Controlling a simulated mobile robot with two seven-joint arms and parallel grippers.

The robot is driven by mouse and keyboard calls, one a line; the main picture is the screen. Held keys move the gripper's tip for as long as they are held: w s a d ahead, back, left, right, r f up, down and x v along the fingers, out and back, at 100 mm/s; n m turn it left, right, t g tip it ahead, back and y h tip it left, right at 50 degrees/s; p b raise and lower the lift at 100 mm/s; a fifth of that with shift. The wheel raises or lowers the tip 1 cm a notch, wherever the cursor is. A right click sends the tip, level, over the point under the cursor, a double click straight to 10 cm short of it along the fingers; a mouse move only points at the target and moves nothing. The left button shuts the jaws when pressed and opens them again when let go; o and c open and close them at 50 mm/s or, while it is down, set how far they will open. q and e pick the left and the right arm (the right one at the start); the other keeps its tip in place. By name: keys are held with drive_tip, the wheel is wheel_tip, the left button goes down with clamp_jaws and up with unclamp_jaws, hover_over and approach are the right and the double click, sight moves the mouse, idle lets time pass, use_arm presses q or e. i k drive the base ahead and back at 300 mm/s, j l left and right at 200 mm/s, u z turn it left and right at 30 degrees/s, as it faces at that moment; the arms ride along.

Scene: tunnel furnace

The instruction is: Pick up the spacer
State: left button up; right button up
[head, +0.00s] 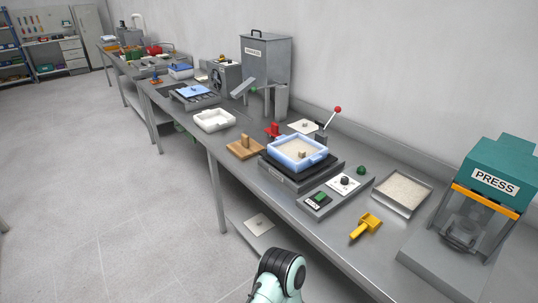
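I cannot tell for sure which thing is the spacer. A small tan block (302,155) sits in the granules of a blue-rimmed tray (321,161), which stands on a dark scale-like base (292,181). A wooden board (238,153) with an upright wooden piece (245,141) lies left of that tray. Neither of my grippers is in view. Only a rounded link of one of my arms shows at the bottom centre, off the bench.
The long steel bench (290,211) runs from back left to front right. A yellow scoop (366,226), a metal tray of granules (402,192) and a teal press (494,178) stand at the right. A white tray (214,121) and a grey hopper (265,62) stand further back.

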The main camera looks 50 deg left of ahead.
sight(302, 154)
drive_tip(key=u, duration=1.5)
drive_tip(key=i+j, duration=0.1)
drive_tip(key=u, duration=0.05)
